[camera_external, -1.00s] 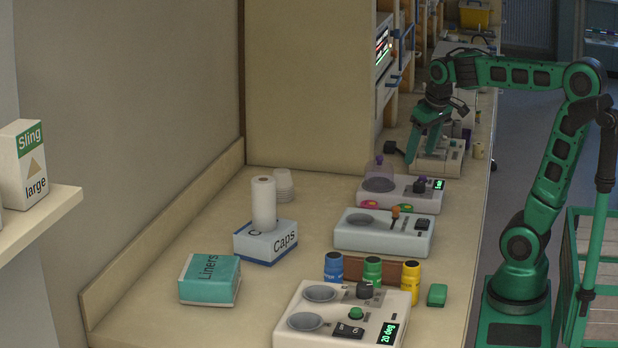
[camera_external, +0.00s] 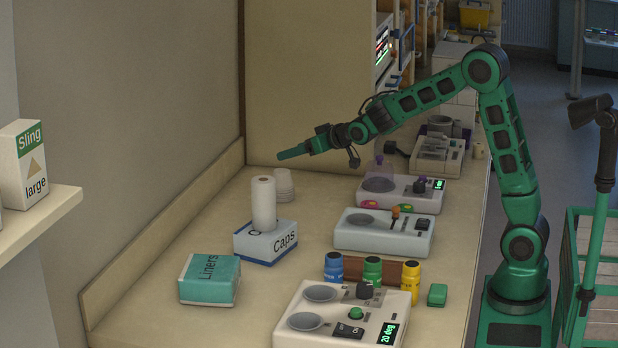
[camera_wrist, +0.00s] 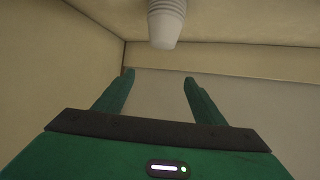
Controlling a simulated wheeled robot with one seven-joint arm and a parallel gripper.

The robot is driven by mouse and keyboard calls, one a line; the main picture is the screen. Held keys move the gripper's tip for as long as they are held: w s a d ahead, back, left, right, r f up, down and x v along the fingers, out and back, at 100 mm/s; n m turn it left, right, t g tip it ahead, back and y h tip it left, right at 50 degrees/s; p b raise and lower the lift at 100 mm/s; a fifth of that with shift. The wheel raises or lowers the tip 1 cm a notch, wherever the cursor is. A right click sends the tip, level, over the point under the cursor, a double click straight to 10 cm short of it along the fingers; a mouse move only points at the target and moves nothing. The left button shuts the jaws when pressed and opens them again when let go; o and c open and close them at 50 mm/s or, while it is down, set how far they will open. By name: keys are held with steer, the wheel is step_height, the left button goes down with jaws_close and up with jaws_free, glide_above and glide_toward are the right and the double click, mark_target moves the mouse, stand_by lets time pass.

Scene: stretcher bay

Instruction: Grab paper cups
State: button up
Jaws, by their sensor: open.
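A stack of white paper cups (camera_external: 284,184) stands upside down or nested on the counter, behind the paper roll; which way up I cannot tell. The stack also shows at the top of the wrist view (camera_wrist: 164,24). My gripper (camera_external: 282,155) is stretched out level above and just beyond the stack in the external view. In the wrist view my gripper (camera_wrist: 159,77) is open, with nothing between its two green fingers. The cups lie outside the fingers, apart from them.
A white paper roll (camera_external: 263,203) stands on the Caps box (camera_external: 266,242) in front of the cups. The Liners box (camera_external: 209,279) is nearer. Devices such as the grey one (camera_external: 384,232) line the right side. A wall (camera_external: 170,120) bounds the counter's left.

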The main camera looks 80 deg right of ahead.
mark_target(285, 172)
step_height(285, 172, down, 5)
steer(key=shift+f, duration=0.2)
steer(key=shift+w+d+f, duration=0.1)
steer(key=shift+w+f, duration=0.1)
steer(key=x, duration=0.5)
steer(key=shift+d, duration=0.1)
steer(key=x, duration=0.5)
steer(key=shift+f, duration=0.2)
steer(key=c, duration=1.1)
